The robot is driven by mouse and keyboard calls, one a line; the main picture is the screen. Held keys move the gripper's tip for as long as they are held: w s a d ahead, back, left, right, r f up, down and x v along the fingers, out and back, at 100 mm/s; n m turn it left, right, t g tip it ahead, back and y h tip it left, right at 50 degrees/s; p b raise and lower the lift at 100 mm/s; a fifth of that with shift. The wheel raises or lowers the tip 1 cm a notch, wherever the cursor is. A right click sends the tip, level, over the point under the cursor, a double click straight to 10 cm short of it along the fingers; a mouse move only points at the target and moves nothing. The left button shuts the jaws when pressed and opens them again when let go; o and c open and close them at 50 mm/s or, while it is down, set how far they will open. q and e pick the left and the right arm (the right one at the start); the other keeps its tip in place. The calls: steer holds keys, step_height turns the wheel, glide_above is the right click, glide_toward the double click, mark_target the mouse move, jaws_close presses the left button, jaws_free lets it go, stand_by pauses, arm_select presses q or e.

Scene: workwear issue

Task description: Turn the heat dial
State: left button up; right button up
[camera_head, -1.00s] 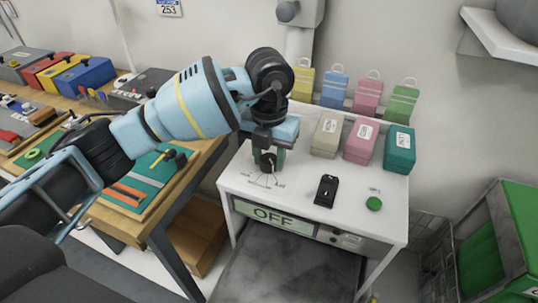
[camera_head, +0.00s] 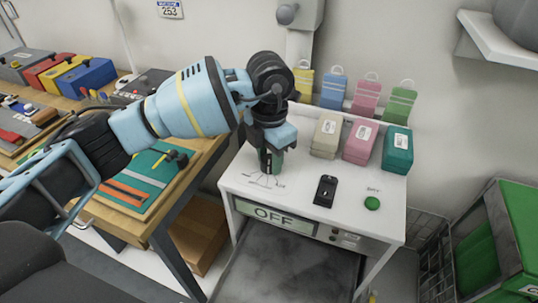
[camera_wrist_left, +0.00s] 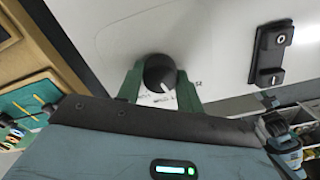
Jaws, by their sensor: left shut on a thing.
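The heat dial (camera_wrist_left: 159,74) is a round black knob with a pale pointer line, on the white table top. In the left wrist view it sits between the two green fingers of my left gripper (camera_wrist_left: 160,88), which is shut on it. In the head view my left gripper (camera_head: 270,160) points down over the dial's printed scale (camera_head: 262,181) and mostly hides the knob. The sign on the table's front (camera_head: 274,216) reads OFF. My right gripper is in neither view.
A black switch plate (camera_head: 325,191) and a green button (camera_head: 372,203) lie right of the dial. Beige, pink and teal boxes (camera_head: 398,150) stand at the back right. A wooden workbench (camera_head: 160,212) with tools adjoins on the left. A green crate (camera_head: 515,225) stands at the far right.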

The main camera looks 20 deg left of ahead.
mark_target(269, 158)
arm_select(q)
steer(key=m, duration=0.5)
steer(key=shift+m, duration=0.3)
stand_by(0.5)
steer(key=o, duration=1)
steer(key=shift+r, duration=3.9)
